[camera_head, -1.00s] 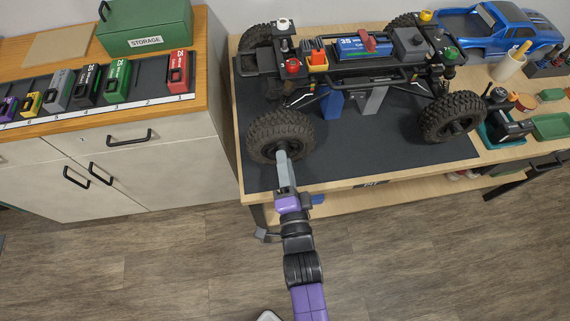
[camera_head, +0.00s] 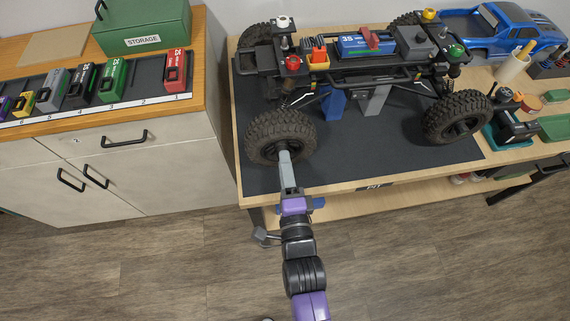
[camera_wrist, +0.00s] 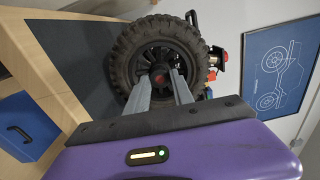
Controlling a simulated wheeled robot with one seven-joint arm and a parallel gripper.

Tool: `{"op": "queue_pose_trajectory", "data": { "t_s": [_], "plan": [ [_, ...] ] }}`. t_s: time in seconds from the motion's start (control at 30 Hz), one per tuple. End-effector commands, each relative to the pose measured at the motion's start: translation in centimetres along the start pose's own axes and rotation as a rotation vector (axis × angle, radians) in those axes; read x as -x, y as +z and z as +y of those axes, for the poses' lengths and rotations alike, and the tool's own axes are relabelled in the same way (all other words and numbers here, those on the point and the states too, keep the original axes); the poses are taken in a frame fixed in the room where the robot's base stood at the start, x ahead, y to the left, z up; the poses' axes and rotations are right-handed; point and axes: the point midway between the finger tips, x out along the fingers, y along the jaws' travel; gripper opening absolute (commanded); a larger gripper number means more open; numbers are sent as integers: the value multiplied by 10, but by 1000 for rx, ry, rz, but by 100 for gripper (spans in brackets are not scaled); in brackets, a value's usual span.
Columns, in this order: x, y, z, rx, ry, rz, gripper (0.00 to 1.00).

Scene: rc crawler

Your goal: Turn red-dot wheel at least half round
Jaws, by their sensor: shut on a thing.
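The crawler (camera_head: 350,75) sits on a stand with blue and grey supports on the dark mat. Its near left wheel (camera_head: 262,132), black and knobby, is below a red cap (camera_head: 293,63) on the chassis. My gripper (camera_head: 284,154) reaches this wheel's outer face from the front. In the wrist view the wheel (camera_wrist: 124,62) faces me, and the two grey fingers (camera_wrist: 158,80) are closed around its hub, which shows a dull red centre (camera_wrist: 157,76). The fingers partly hide the spokes. I cannot tell how far the wheel has turned.
The table's front edge (camera_head: 400,174) lies beneath my arm. A second near wheel (camera_head: 457,117) stands to the right. The blue body shell (camera_head: 478,30), a cup (camera_head: 512,66) and green trays are at the right. A cabinet with a green storage box (camera_head: 145,30) stands left.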

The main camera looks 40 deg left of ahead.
Motion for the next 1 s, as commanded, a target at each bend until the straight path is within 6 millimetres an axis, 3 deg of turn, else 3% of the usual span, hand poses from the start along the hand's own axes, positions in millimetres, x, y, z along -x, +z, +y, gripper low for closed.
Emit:
{"op": "queue_pose_trajectory", "data": {
  "t_s": [0.13,0.17,0.27,0.67,1.0],
  "plan": [
    [0,0,0,1,1,0,0],
    [0,0,0,1,1,0,32],
    [0,0,0,1,1,0,50],
    [6,0,1,3,1,0,50],
    [58,0,2,2,2,1,50]
  ]
}}
